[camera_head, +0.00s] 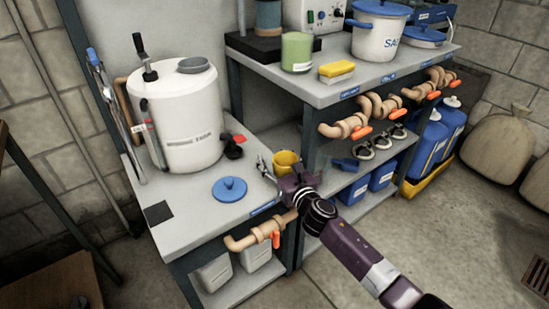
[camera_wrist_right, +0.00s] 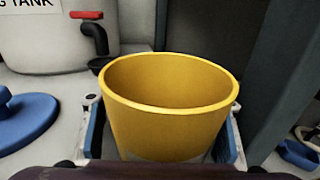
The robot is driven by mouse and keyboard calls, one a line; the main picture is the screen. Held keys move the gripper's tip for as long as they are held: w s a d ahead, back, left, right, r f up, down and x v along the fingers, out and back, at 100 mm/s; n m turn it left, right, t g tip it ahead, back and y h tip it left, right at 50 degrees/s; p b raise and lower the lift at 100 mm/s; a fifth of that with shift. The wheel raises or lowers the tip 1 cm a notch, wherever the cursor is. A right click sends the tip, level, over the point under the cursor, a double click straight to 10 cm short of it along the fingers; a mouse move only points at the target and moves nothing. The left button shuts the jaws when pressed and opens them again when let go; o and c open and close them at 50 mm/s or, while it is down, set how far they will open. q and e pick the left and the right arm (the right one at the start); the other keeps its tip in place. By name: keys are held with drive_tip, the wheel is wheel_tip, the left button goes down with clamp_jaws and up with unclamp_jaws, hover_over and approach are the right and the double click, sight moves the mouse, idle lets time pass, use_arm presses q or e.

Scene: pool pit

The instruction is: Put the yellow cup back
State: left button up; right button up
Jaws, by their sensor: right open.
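The yellow cup (camera_head: 287,160) stands upright near the right end of the lower grey bench, beside the dark post. In the right wrist view the yellow cup (camera_wrist_right: 170,115) fills the middle, with its empty-looking inside partly visible. My right gripper (camera_head: 289,172) reaches it from the front. The gripper is open, with one blue-padded finger on each side of the cup (camera_wrist_right: 162,143); whether the pads touch it I cannot tell. The cup's lower part is hidden by the gripper. My left gripper is not in view.
A white tank (camera_head: 180,120) stands behind left, with a black outlet (camera_head: 233,145) near the cup. A blue lid (camera_head: 230,189) and a dark square pad (camera_head: 157,213) lie on the bench (camera_head: 195,222). The higher bench holds a green cup (camera_head: 297,52) and yellow sponge (camera_head: 337,70).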

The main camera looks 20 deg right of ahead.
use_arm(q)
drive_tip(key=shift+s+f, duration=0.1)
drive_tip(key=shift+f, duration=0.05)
use_arm(e)
drive_tip(key=shift+s+f, duration=0.1)
drive_tip(key=shift+s, duration=0.05)
drive_tip(key=s+d+p, duration=0.1)
drive_tip(key=s+d, duration=0.1)
drive_tip(key=s, duration=1)
drive_tip(key=s+d+f+m+g+h, duration=0.25)
drive_tip(key=s+f+m, duration=0.35)
drive_tip(key=m, duration=0.5)
drive_tip(key=s+d+f+m+g+h, duration=0.2)
drive_tip(key=s+f+m+g+h, duration=0.3)
drive_tip(key=m, duration=0.6)
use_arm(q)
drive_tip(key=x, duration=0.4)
use_arm(e)
drive_tip(key=s+a+f+m+g+y, duration=0.2)
drive_tip(key=s+f+m+g, duration=0.1)
drive_tip(key=s+m, duration=0.4)
drive_tip(key=s+a+f+m+g+y, duration=0.3)
drive_tip(key=s+f+m, duration=0.2)
drive_tip(key=s, duration=0.8)
drive_tip(key=shift+s+a+m, duration=0.35)
drive_tip(key=shift+m, duration=0.55)
drive_tip(key=shift+g, duration=0.25)
